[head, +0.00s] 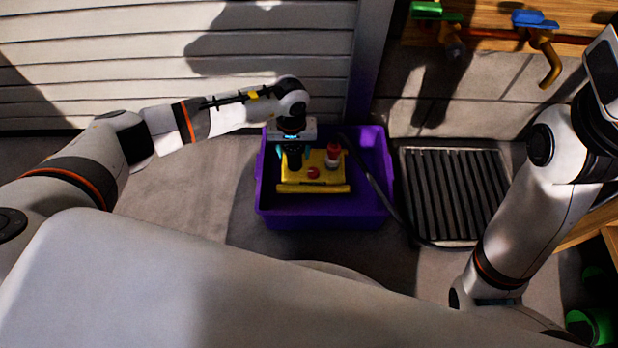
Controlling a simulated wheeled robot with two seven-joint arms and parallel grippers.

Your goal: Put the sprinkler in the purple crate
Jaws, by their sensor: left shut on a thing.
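The sprinkler (322,176) is yellow with red knobs, one of them on a white and red post. It is inside the purple crate (320,217), within its walls as seen from above. My left gripper (293,160) reaches down into the crate and is shut on the sprinkler near its left end. The gripper hides part of it, and I cannot tell whether its underside touches the crate floor. My right arm rises at the right, but its gripper is out of view.
A dark hose or bar (375,180) crosses the crate's right side towards the floor grate (452,188). Taps with a green handle (436,11) and a blue handle (535,19) are on a wooden board behind. Concrete floor left of the crate is clear.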

